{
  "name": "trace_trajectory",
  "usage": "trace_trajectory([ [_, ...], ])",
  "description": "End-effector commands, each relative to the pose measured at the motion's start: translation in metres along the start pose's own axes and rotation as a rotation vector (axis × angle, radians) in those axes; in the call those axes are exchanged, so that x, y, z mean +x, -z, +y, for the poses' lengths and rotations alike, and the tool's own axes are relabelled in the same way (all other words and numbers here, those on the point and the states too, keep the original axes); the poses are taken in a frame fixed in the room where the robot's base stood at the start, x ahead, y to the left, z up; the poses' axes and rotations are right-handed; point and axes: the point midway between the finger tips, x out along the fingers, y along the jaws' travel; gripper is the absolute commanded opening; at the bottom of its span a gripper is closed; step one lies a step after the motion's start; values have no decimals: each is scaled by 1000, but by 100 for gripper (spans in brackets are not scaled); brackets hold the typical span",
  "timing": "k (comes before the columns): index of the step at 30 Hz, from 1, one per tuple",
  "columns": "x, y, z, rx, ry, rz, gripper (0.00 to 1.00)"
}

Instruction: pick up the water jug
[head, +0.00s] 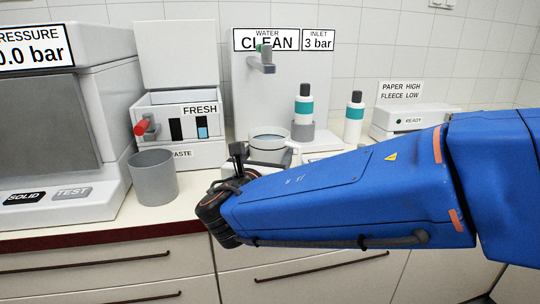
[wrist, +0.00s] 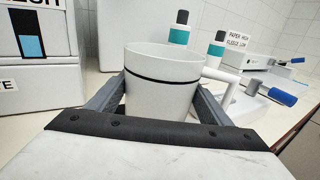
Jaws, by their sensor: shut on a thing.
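The water jug is a white, slightly tapered vessel with a dark line around it below the rim; it fills the middle of the wrist view (wrist: 163,75). In the head view the jug (head: 267,156) stands upright beyond my wrist, its handle to the right. My gripper (wrist: 157,103) is shut on the jug, one grey finger on each side of its body. The jug's lower part is hidden by my gripper, so I cannot tell whether its base touches the counter. In the head view my arm hides most of the fingers.
A grey bin (head: 153,178) stands left on the counter. The white water unit with a tap (head: 263,62) is behind the jug. Teal-banded bottles (head: 304,107) stand behind right, one in a grey holder. A FRESH/WASTE box (head: 182,150) and a white paper device (head: 408,119) flank them.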

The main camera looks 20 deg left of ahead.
Motion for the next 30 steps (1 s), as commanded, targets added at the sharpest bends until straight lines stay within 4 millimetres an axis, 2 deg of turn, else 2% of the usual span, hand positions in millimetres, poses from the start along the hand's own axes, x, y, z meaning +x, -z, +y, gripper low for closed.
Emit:
trace_trajectory([
  [11,0,-15,0,2,0,-3,22],
  [30,0,-66,0,2,0,-3,22],
])
